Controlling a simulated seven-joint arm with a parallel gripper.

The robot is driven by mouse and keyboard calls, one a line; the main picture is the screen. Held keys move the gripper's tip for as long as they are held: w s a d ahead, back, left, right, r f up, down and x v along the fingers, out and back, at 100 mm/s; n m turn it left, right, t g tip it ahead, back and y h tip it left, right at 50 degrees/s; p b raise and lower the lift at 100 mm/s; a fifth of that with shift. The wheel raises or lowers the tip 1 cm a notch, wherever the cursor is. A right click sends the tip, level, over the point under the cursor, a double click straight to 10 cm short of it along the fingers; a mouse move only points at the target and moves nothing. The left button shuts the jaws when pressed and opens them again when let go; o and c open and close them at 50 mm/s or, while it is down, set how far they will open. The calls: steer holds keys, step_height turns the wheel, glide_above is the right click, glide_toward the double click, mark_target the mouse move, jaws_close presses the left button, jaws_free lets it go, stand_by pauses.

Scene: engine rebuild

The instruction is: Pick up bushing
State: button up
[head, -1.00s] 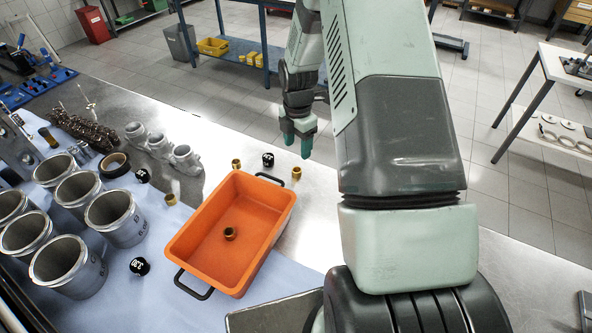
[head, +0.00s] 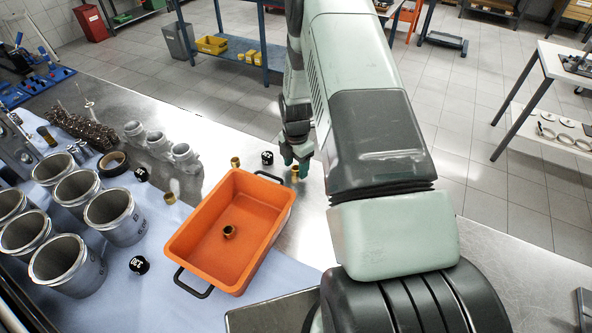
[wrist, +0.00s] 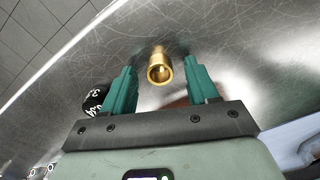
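A brass bushing (head: 295,176) stands on the metal table just beyond the orange bin, partly hidden by my fingers. In the wrist view the bushing (wrist: 159,72) shows its open end, lying between and slightly ahead of my two green fingertips. My gripper (head: 295,166) is open and empty, low over the bushing; it also shows in the wrist view (wrist: 160,75). Clear gaps show on both sides, so the fingers do not touch it.
The orange bin (head: 187,237) with black handles sits close to my gripper. A black labelled cylinder (head: 267,157) stands just left of it, also seen in the wrist view (wrist: 95,98). Grey cylinder sleeves (head: 115,217) crowd the left. Bare metal lies right of the bushing.

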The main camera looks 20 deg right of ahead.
jaws_close()
steer(key=shift+r, duration=0.1)
